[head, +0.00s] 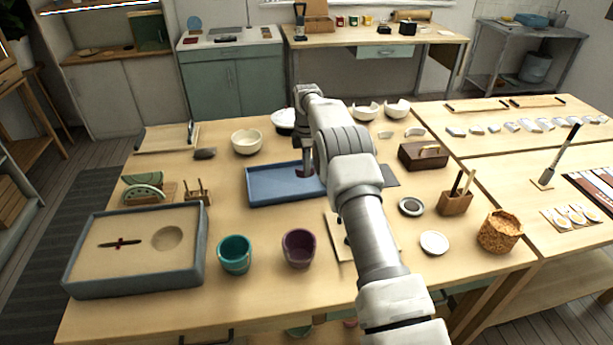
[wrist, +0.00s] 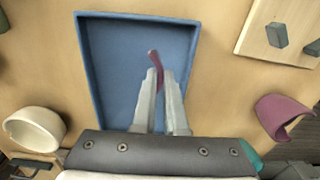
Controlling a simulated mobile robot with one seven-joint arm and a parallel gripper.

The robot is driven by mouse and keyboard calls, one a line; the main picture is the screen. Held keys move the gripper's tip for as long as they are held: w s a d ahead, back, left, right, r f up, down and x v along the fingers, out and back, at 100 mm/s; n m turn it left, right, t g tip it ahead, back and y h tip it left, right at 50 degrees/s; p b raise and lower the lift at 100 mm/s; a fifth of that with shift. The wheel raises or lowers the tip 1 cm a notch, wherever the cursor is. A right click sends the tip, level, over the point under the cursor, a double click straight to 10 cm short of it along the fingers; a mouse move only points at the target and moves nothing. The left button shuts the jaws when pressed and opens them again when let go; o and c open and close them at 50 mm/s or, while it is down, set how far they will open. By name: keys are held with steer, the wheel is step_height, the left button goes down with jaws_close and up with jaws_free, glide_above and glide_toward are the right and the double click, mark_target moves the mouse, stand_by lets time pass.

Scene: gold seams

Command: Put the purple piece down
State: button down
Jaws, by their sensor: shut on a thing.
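My gripper (wrist: 162,76) is shut on the purple piece (wrist: 153,57), a small curved shard whose end sticks out past the fingertips in the wrist view. My gripper and the piece are over the blue tray (wrist: 107,65), inside its outline. In the head view the blue tray (head: 262,196) lies on the near table, and the piece (head: 300,173) is a small dark purple patch by my gripper. My arm hides the tray's right part. The visible tray floor is empty. I cannot tell whether the piece touches it.
A purple cup (head: 299,248) and a teal cup (head: 235,254) stand in front of the tray. A sand box (head: 75,262) is at left. A white bowl (head: 246,141) stands behind the tray. A wooden box (head: 423,157) and small dishes are to the right.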

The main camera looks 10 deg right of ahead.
steer(key=shift+f, duration=1.75)
steer(key=shift+f, duration=0.2)
steer(key=c, duration=1)
jaws_free()
steer(key=shift+o, duration=0.2)
steer(key=shift+r, duration=0.1)
